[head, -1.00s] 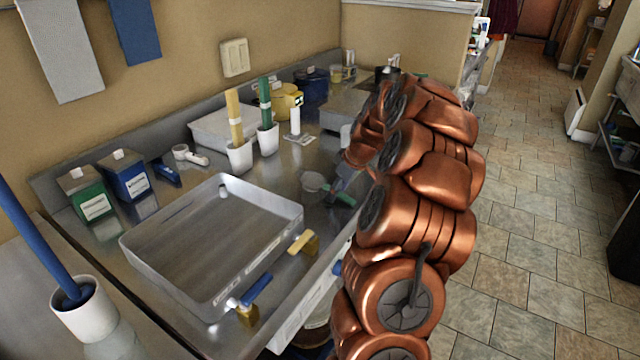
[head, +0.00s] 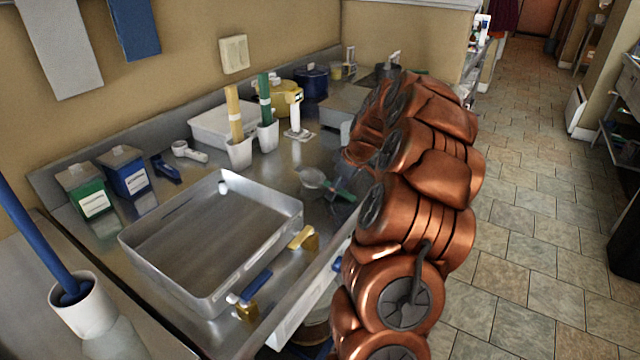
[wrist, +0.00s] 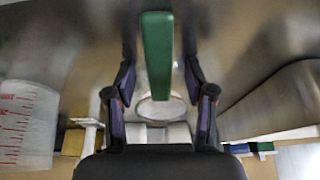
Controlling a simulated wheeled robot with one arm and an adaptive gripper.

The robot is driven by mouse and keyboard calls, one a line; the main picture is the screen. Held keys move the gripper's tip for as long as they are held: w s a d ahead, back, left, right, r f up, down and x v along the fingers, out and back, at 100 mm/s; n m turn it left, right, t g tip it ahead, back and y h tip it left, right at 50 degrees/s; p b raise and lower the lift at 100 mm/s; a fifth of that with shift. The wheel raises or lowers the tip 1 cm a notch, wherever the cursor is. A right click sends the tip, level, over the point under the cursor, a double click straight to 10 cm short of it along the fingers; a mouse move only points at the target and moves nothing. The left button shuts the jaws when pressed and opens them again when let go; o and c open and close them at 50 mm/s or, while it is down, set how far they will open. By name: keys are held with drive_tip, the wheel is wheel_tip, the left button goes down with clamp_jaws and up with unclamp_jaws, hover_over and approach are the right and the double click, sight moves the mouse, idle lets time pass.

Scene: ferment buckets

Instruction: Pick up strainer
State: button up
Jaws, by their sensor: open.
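The strainer lies on the steel counter, with its round mesh bowl (head: 312,177) toward the tray and its green handle (head: 341,192) pointing to my arm. In the wrist view the green handle (wrist: 157,55) runs lengthwise between the two fingers of my gripper (wrist: 158,75), with a gap on each side. The strainer's pale ring (wrist: 160,108) shows below it. My gripper is open and not closed on the handle.
A large metal tray (head: 135,246) stands left of the strainer. A yellow-handled tool (head: 303,238) and a blue-handled tool (head: 250,290) lie near the counter's front edge. White cups (head: 239,154) with upright sticks stand behind. A measuring cup (wrist: 25,115) shows at the wrist view's left.

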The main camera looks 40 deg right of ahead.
drive_tip(key=shift+f, duration=0.1)
clamp_jaws()
idle(0.3)
drive_tip(key=shift+s+r+p, duration=0.1)
drive_tip(key=shift+r+p, duration=0.1)
drive_tip(key=shift+p, duration=0.15)
